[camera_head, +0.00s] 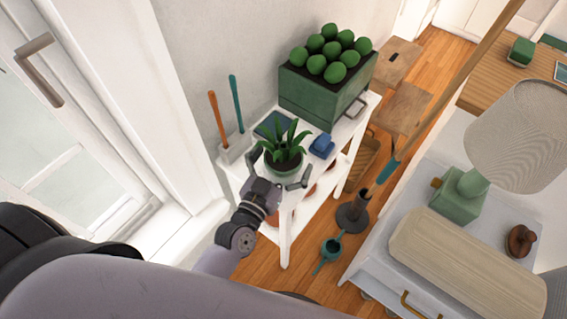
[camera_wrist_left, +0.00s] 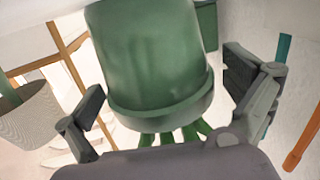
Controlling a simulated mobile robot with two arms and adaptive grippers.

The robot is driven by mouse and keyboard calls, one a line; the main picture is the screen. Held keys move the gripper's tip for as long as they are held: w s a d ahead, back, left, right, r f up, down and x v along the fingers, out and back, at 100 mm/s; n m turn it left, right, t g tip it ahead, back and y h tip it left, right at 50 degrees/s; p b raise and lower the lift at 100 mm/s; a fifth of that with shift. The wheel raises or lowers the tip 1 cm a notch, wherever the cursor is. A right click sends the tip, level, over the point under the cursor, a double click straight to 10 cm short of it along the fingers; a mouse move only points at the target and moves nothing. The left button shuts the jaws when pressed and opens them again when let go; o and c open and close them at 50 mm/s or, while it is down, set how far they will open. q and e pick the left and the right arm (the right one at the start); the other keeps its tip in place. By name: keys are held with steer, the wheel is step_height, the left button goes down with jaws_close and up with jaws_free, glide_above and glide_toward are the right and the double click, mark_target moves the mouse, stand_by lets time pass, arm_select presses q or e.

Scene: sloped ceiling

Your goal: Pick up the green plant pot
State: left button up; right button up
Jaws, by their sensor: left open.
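The green plant pot (camera_head: 284,170) holds a leafy plant and stands upright near the front edge of a white shelf unit. My left gripper (camera_head: 278,173) is open, with one finger at each side of the pot. In the left wrist view, the pot (camera_wrist_left: 150,62) appears upside down and fills the middle between the spread fingers of the left gripper (camera_wrist_left: 166,88). A narrow gap shows at the right finger; I cannot tell whether the left finger touches. My right gripper is not in view.
Behind the pot on the white shelf (camera_head: 338,133) are a green planter (camera_head: 310,100) with round plants and a blue item (camera_head: 322,145). Two upright tools (camera_head: 227,120) stand at left.

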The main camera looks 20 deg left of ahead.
arm_select(q)
steer(key=shift+c, duration=0.4)
steer(key=c, duration=1.7)
steer(key=shift+r, duration=0.15)
steer(key=shift+c, duration=0.2)
